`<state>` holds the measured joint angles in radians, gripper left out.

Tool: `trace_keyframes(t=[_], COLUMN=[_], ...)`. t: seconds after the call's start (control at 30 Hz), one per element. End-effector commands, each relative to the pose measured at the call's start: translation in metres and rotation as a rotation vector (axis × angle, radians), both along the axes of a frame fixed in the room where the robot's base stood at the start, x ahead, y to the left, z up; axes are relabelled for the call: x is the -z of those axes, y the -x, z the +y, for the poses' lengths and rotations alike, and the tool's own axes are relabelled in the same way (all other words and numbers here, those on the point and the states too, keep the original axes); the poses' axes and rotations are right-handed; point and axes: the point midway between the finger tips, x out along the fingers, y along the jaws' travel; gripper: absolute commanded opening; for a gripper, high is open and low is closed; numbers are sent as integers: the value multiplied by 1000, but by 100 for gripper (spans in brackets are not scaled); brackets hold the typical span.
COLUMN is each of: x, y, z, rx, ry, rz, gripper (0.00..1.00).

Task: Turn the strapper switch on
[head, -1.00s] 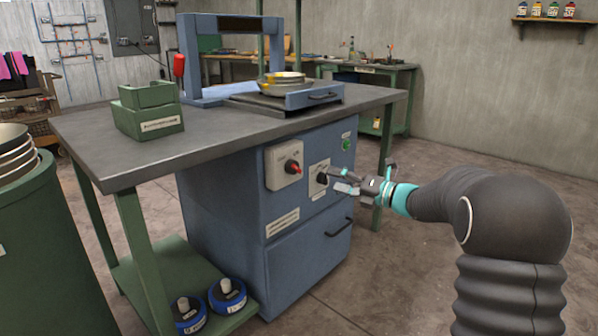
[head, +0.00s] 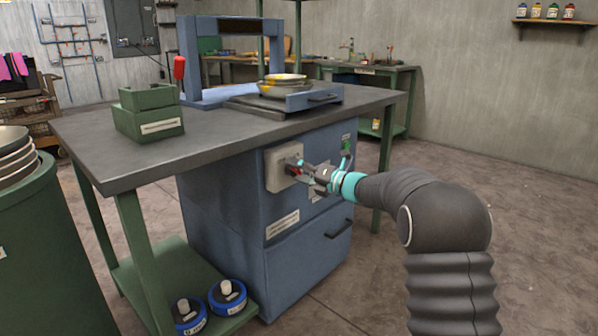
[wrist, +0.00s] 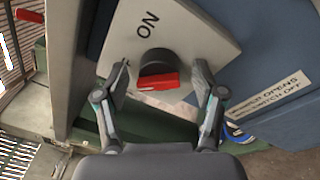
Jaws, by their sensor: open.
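The strapper switch is a red-handled knob on a black round base, and it shows in the wrist view (wrist: 158,80) on a pale plate (wrist: 195,35) marked ON. In the head view the plate (head: 272,172) is on the upper front of the blue strapper cabinet (head: 230,210), and the knob is mostly hidden by my gripper (head: 293,166). In the wrist view my gripper (wrist: 158,85) is open, with one finger on each side of the red handle. I cannot tell whether the fingers touch it.
The grey tabletop (head: 110,140) overhangs the cabinet just above the switch. A green light (head: 346,142) and a drawer handle (head: 338,228) are on the same cabinet. Blue strap rolls (head: 228,293) lie on the low shelf. The floor at right is clear.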

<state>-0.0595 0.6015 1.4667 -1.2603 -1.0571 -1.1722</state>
Motion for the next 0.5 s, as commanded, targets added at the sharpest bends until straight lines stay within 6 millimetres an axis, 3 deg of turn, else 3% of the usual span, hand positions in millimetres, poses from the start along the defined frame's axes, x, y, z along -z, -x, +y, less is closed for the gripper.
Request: trace_keyframes(t=[0.17,0.27,0.4,0.5], x=[0,0,0,0], y=[0,0,0,0], z=[0,0,0,-3], rx=[0,0,0,1], ry=[0,0,0,-1], rz=[0,0,0,1], gripper=[69,49,14,11])
